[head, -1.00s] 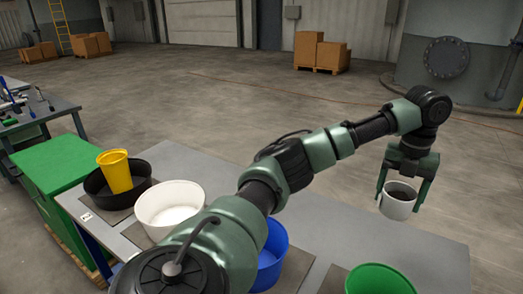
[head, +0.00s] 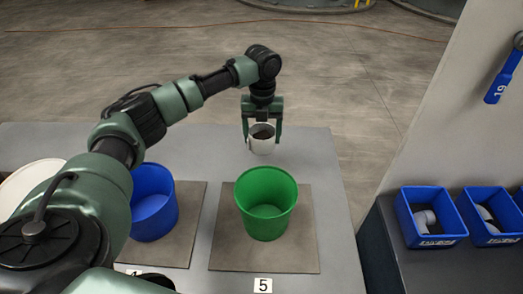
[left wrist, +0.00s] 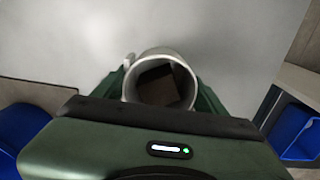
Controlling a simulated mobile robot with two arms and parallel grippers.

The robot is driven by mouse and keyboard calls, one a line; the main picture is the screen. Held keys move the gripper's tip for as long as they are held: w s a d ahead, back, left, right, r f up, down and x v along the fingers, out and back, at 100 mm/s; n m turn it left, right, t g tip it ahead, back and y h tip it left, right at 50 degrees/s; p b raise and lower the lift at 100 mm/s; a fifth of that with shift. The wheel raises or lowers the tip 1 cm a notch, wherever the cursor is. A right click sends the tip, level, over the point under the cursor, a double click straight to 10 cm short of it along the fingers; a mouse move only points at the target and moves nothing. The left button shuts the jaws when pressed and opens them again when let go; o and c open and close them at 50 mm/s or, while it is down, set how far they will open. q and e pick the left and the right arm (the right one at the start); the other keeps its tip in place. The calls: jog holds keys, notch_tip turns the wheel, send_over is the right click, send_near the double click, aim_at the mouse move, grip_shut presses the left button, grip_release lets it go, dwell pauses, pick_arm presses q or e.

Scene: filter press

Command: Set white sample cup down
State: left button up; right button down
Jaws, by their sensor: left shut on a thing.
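The white sample cup (head: 262,146) is upright in my left gripper (head: 262,128), whose fingers stand on either side of it. It is over the far part of the grey table (head: 321,168), behind the green bucket (head: 266,213). I cannot tell whether its base touches the table. In the left wrist view the cup (left wrist: 129,91) shows from above with dark contents inside and a small handle at its upper left. My right gripper is not in view.
A blue bucket (head: 153,207) stands left of the green one, each on a grey-brown mat. A white tub (head: 25,183) is at the far left. Blue bins (head: 430,212) sit on a dark bench to the right. The tabletop around the cup is clear.

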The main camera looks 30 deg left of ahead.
pick_arm(q)
jog(key=shift+f, duration=3.5)
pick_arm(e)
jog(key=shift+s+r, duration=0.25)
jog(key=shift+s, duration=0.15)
pick_arm(q)
jog(key=shift+f, duration=0.1)
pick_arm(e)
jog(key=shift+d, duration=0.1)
pick_arm(q)
jog(key=o, duration=1.4)
jog(key=shift+c, duration=0.2)
notch_tip(320, 180, up, 12)
jog(key=shift+r+b, duration=0.1)
jog(key=shift+b, duration=0.25)
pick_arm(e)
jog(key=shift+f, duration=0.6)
